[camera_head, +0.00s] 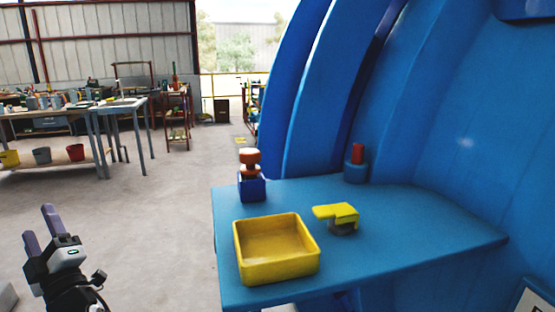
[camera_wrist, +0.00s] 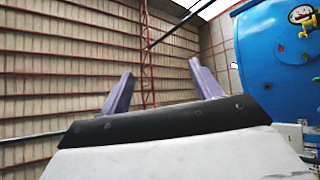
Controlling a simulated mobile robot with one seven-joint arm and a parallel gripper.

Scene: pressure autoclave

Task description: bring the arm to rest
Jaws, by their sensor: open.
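My gripper (camera_head: 38,224) is at the lower left of the head view, over the concrete floor and apart from the blue shelf (camera_head: 420,222). Its two purple fingers point up and stand apart. In the wrist view the fingers (camera_wrist: 160,92) are spread with nothing between them. Behind them are the ribbed wall and the roof. Most of my arm is out of view.
The shelf on the big blue autoclave (camera_head: 330,90) holds a yellow tray (camera_head: 277,275), a yellow-handled part (camera_head: 338,213), a red-topped blue block (camera_head: 251,187) and a red cylinder in a blue holder (camera_head: 356,165). Workbenches (camera_head: 105,107) stand far left.

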